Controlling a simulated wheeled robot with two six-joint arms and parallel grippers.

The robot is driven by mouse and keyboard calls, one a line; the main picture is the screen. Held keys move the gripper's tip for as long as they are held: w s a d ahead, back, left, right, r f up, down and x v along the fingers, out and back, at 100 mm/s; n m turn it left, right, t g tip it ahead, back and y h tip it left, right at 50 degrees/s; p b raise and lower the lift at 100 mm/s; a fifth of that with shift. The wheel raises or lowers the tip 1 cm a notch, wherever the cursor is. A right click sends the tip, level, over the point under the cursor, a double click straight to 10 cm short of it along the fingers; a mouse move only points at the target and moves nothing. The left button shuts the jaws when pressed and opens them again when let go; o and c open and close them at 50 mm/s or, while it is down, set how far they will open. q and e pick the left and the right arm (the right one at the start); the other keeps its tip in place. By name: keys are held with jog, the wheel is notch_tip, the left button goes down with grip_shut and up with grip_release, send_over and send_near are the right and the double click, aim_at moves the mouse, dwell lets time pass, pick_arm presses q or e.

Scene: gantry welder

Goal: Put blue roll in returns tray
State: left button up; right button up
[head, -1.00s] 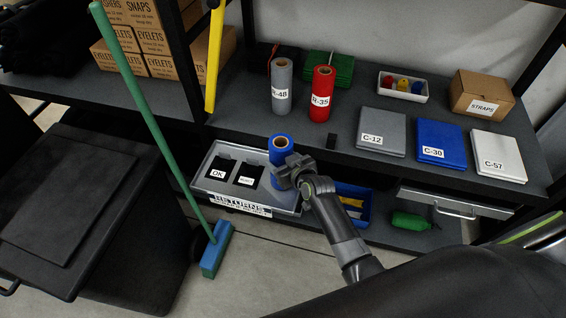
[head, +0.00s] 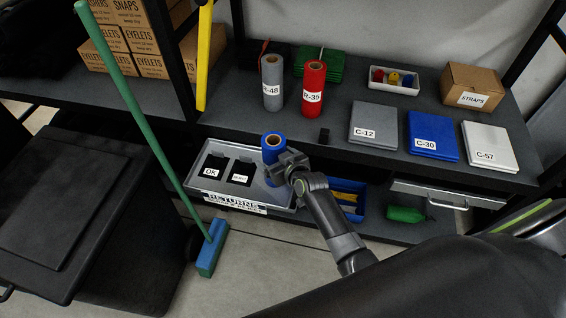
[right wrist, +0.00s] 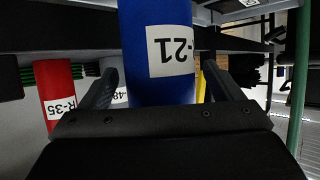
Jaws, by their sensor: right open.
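The blue roll (head: 272,149) stands upright at the right end of the grey returns tray (head: 272,200); its foot is partly hidden by my gripper. In the right wrist view the blue roll (right wrist: 150,25) shows a white R-21 label. My right gripper (head: 283,168) is at the roll's right side in the head view. In the right wrist view its two fingers (right wrist: 158,88) are spread on either side of the roll, with a gap showing at the left finger. My left gripper is not in view.
The tray's left part holds two black pockets (head: 228,168) with OK and another label. On the shelf above stand a grey roll (head: 272,70) and a red roll (head: 314,75). A blue bin (head: 347,190) is right of the tray. A green broom (head: 150,130) leans in front.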

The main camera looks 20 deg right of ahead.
jog(key=v, duration=1.2)
jog(key=shift+r, duration=0.1)
jog(key=s+d+f+m+g+h, duration=0.1)
jog(key=s+d+f+g, duration=0.1)
jog(key=s+f, duration=0.5)
jog(key=s+d+f+g, duration=0.1)
jog(key=s+f+g, duration=0.1)
jog(key=f, duration=0.8)
jog(key=s+d+f+m+g+h, duration=0.1)
jog(key=s+d+f+g, duration=0.1)
jog(key=s+f, duration=0.5)
jog(key=s+d+f+g, duration=0.1)
jog(key=s+f, duration=0.4)
jog(key=s, duration=0.3)
jog(key=s+d+f+g+h, duration=0.1)
jog(key=s+d+f+g, duration=0.1)
jog(key=s+f, duration=0.3)
jog(key=s+d+f+g, duration=0.2)
jog(key=s+f, duration=0.3)
jog(key=s, duration=0.6)
jog(key=shift+s+f+m, duration=0.15)
jog(key=shift+s+m, duration=0.1)
jog(key=shift+m, duration=0.15)
jog(key=shift+d, duration=0.1)
jog(key=shift+c, duration=0.3)
